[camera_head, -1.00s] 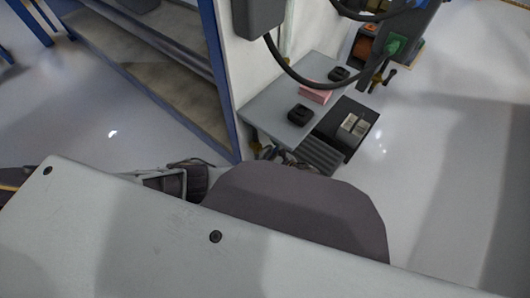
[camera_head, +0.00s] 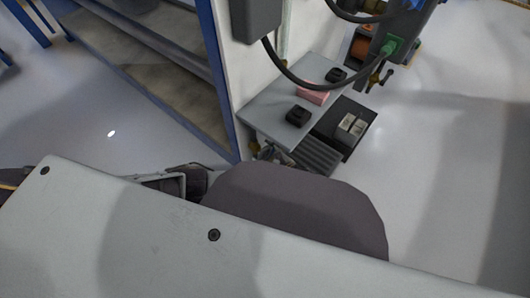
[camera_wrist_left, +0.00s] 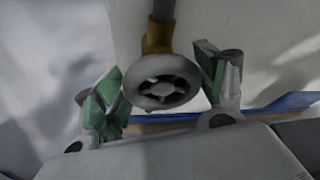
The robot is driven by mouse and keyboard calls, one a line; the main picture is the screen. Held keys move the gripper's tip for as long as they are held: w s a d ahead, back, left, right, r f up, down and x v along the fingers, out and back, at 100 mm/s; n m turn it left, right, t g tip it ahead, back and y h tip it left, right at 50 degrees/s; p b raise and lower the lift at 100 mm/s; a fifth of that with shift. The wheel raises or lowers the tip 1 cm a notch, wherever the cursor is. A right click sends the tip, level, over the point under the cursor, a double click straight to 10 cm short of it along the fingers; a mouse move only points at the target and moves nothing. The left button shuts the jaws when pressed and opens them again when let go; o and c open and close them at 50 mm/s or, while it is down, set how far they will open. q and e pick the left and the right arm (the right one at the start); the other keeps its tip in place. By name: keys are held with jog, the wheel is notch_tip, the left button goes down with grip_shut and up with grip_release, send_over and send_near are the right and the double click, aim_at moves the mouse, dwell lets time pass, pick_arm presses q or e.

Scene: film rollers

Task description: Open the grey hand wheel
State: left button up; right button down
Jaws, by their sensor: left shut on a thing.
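The grey hand wheel (camera_wrist_left: 162,83) shows in the left wrist view, round and spoked, on a brass-coloured fitting (camera_wrist_left: 158,38) below a dark pipe. My left gripper (camera_wrist_left: 159,70) has its green-padded fingers on both sides of the wheel and is shut on it. In the head view my left gripper (camera_head: 268,153) is small and partly hidden behind my own dark arm part, by the front edge of a grey table. The wheel cannot be made out clearly there. My right gripper is not in view.
The grey table (camera_head: 268,112) carries black blocks (camera_head: 298,116) and a pink block (camera_head: 313,93). A black hose (camera_head: 300,84) hangs above it. A blue-framed shelf (camera_head: 223,80) stands left, beside a white wall. Open floor lies right.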

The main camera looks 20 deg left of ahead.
pick_arm(q)
jog(key=o, duration=1)
jog(key=shift+s+d, duration=0.1)
jog(key=shift+v, duration=3.7)
